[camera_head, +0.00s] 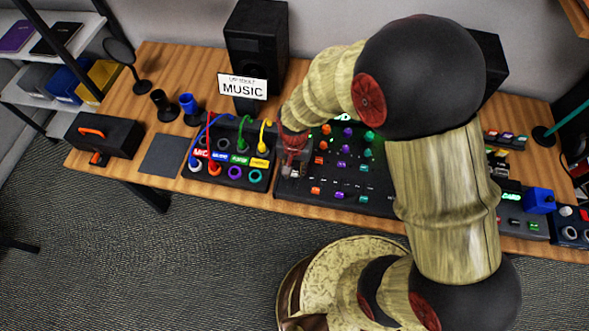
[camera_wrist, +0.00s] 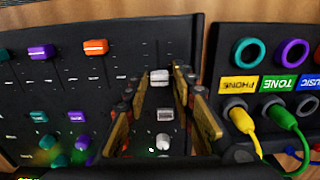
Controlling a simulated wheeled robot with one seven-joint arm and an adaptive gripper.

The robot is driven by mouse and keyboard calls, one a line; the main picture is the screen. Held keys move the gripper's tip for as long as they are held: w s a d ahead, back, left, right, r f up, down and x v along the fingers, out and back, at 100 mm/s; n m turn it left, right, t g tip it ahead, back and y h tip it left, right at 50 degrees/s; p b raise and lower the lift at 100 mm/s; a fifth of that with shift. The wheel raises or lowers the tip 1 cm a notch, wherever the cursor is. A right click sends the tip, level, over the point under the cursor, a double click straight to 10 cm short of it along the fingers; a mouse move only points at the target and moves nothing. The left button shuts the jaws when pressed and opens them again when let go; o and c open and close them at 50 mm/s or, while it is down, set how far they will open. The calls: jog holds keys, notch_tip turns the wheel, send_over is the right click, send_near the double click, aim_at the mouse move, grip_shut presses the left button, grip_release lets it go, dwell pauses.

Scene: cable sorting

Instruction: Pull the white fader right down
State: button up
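The black mixer panel (camera_head: 350,181) lies on the table under my arm. In the wrist view, a white fader cap (camera_wrist: 160,77) is between the tips of my gripper (camera_wrist: 157,80), with dark panel showing on both sides of it. The gripper's fingers are apart, pointing at the panel. Contact with the cap cannot be told. Two pale knobs (camera_wrist: 164,115) are in line with the cap, deeper between the fingers. In the head view, my gripper (camera_head: 293,165) is over the panel's left end and hides most of that column.
A cable box (camera_head: 225,170) with yellow (camera_head: 264,135) and green plugged cables stands close by. A black speaker (camera_head: 256,50) stands behind.

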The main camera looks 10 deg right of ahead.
aim_at(292, 188)
grip_shut()
jog(key=shift+s, duration=0.1)
jog(key=s, duration=0.1)
jog(key=s+a+p, duration=0.1)
jog(key=s, duration=0.2)
jog(key=shift+a+r, duration=0.1)
jog(key=shift+a, duration=0.15)
jog(key=shift+o, duration=1.4)
grip_release()
jog(key=shift+w, duration=0.1)
jog(key=shift+o, duration=0.4)
notch_tip(292, 188, up, 12)
